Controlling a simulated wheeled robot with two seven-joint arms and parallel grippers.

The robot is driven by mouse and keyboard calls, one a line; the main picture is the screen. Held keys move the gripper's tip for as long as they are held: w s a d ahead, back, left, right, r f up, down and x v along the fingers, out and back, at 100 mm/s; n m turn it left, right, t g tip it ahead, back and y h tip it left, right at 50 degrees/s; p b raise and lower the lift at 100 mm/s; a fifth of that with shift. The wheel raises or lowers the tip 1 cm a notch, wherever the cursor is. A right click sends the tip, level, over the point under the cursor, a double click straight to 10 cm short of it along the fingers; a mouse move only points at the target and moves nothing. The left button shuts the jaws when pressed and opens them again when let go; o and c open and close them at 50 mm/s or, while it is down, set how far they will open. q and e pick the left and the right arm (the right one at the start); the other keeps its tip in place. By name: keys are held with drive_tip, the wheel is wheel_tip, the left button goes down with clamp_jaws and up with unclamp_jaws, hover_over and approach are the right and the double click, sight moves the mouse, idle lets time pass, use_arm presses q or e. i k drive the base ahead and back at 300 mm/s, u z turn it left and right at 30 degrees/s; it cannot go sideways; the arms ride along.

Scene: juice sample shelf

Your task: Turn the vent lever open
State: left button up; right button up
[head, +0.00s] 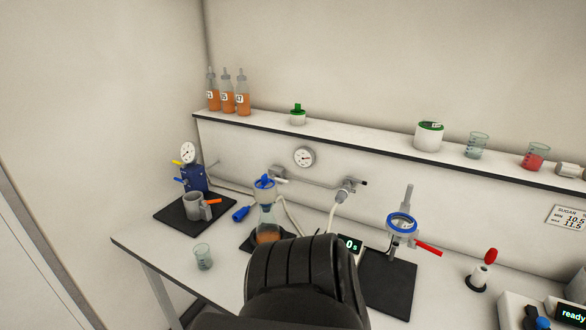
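Several small levers show, and I cannot tell from the view which is the vent lever. A blue pump unit (193,178) with a round gauge (188,152) stands at the back left of the bench. A wall valve with a black handle (361,183) sits on the pipe below the shelf. A red lever (428,248) sticks out from the blue-ringed clamp device (402,224). Neither gripper is in view.
A large black ribbed part of my arm covers the front middle. A flask with orange liquid (267,226), a grey jug (193,206), a beaker (203,257) and a red-knobbed stand (484,270) stand on the bench. Bottles and jars line the shelf (360,146).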

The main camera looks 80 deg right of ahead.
sight(273, 176)
drive_tip(key=z, duration=1.45)
